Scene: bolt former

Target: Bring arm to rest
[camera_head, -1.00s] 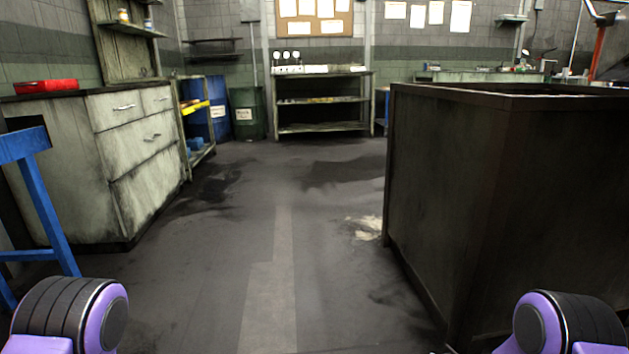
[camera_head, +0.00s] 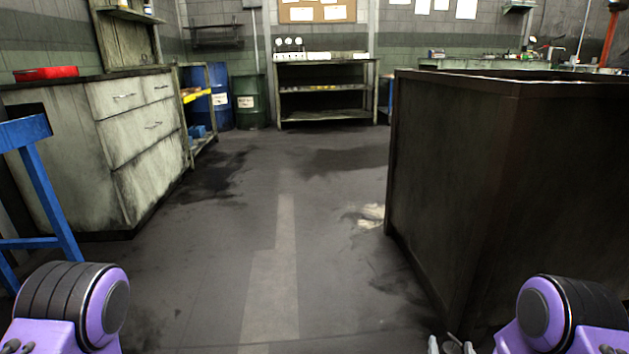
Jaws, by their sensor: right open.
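My right arm's purple and black joint (camera_head: 560,315) shows in the lower right of the head view. Just left of it, the grey tips of my right gripper (camera_head: 451,344) poke up at the bottom edge, open, with no object visible between them. Most of that gripper is cut off by the frame. My left arm's purple and black joint (camera_head: 70,305) shows in the lower left. My left gripper is out of view.
A large dark box-like crate (camera_head: 500,190) stands close on the right. Grey drawers (camera_head: 145,150) with a red tray (camera_head: 47,73) and a blue stand (camera_head: 45,180) are on the left. Clear floor (camera_head: 215,275) runs between them to a shelf bench (camera_head: 325,112).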

